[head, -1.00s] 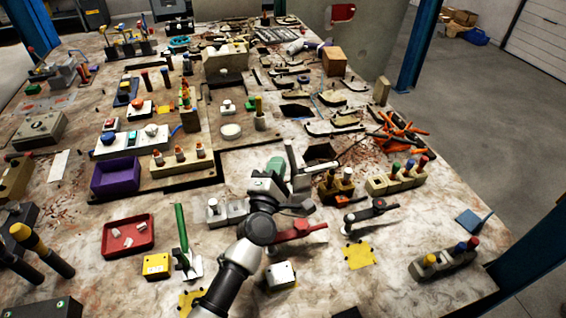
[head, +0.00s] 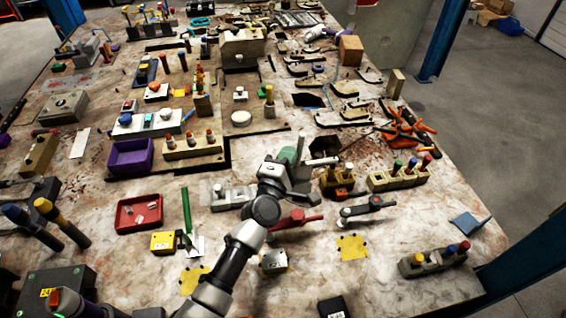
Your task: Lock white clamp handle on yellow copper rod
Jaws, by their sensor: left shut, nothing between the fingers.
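My left gripper (head: 294,172) comes in from the bottom over the middle of the table, shut and empty. A pale upright bar shows at its far end; I cannot tell whether it is a finger or a white handle. A green part (head: 286,155) shows just behind the gripper, mostly hidden. Near the gripper lie a red-handled clamp (head: 297,219) and a clamp with a dark handle (head: 368,207). I cannot clearly make out a white clamp handle closed on a yellow copper rod. A yellow-topped peg (head: 269,97) stands farther back.
A red tray (head: 138,213), a green-handled tool (head: 187,212) and a yellow box (head: 163,242) stand to the left. Blocks with coloured pegs (head: 405,176) stand at the right.

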